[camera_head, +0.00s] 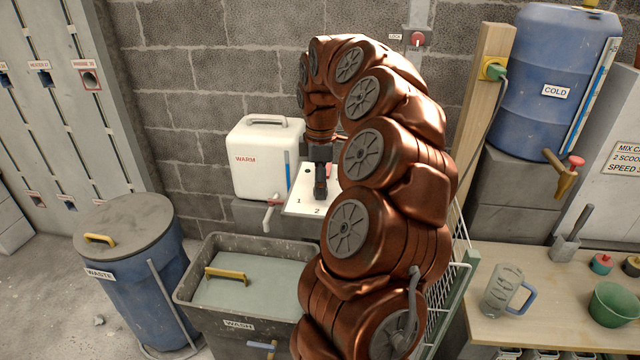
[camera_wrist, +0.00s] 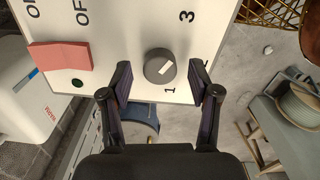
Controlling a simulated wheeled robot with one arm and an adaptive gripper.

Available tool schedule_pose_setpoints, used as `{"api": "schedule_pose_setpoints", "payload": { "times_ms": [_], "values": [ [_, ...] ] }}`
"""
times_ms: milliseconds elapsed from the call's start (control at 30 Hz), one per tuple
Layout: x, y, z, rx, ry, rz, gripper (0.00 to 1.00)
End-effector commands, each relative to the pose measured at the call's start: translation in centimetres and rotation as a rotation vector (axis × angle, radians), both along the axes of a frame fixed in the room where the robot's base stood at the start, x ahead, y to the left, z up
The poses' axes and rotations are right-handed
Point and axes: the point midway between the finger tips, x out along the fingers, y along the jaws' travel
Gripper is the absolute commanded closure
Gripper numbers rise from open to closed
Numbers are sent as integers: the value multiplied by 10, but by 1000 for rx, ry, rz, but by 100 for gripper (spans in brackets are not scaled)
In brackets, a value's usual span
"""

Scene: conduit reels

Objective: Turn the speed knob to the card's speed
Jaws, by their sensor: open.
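The speed knob (camera_wrist: 157,58) is a dark grey round knob with a white mark, on a white panel (camera_wrist: 125,25). The mark slants on the knob's right side; I cannot tell exactly which number it points to. A 1 is printed below the knob and a 3 above right; the 2 shows in the head view. My gripper (camera_wrist: 160,72) is open, one finger on each side of the knob, with gaps visible. In the head view my gripper (camera_head: 321,190) is over the panel (camera_head: 300,203) and hides the knob. The card (camera_head: 625,158) at the right edge, partly cut off, reads "SPEED 3".
A red switch (camera_wrist: 60,56) with ON/OFF labels sits on the panel, left of the knob. The WARM container (camera_head: 262,150) stands behind left, the WASH tub (camera_head: 235,295) in front. A wire rack (camera_wrist: 268,12) is beside the panel. A bench (camera_head: 540,290) with a jug (camera_head: 503,290) is at right.

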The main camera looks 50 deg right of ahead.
Motion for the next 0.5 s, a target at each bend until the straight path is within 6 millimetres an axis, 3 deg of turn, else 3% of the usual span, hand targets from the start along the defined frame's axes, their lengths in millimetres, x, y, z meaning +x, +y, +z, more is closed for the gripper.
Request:
{"api": "schedule_pose_setpoints", "payload": {
  "times_ms": [500],
  "values": [
    [1, 0, 67, -2, -4, 0, 39]
  ]
}}
